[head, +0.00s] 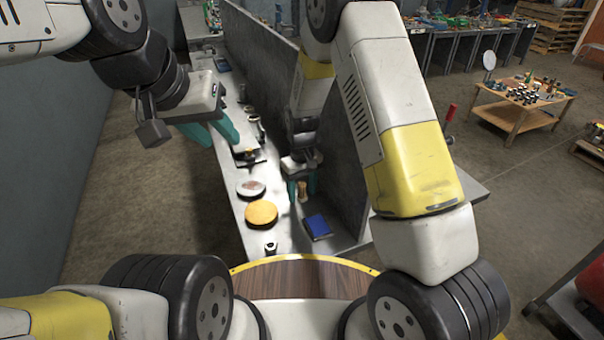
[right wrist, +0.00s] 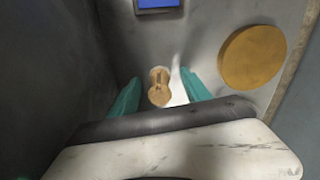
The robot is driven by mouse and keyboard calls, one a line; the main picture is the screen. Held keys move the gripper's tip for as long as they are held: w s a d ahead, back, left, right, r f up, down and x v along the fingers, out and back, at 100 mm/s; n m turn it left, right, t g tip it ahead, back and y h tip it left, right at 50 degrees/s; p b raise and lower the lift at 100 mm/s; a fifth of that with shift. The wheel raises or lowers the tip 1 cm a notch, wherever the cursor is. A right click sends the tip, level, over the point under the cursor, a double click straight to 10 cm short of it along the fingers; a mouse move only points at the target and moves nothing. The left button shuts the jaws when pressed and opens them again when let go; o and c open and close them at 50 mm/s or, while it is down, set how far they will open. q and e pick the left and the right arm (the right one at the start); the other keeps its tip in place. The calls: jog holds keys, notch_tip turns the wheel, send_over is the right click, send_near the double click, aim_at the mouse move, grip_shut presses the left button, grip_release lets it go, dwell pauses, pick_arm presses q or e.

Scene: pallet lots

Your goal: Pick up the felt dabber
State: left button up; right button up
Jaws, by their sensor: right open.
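The felt dabber looks like a small tan wooden piece with a narrowed middle. In the right wrist view the dabber (right wrist: 159,88) stands between the teal fingertips of my right gripper (right wrist: 158,90), with a gap on each side. In the head view the dabber (head: 303,191) shows between the fingers of my right gripper (head: 302,189), low over the shelf beside the grey partition. My right gripper is open and holds nothing. My left gripper (head: 212,133) hangs at the left, over the shelf's left edge, its teal fingers apart and empty.
The long grey shelf (head: 228,205) holds an orange disc (head: 261,213), a paler round tin (head: 251,188), a blue box (head: 317,226) and several small jars. The tall grey partition (head: 345,185) stands close on the right of my right gripper.

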grip_shut()
jog(key=shift+r, duration=0.1)
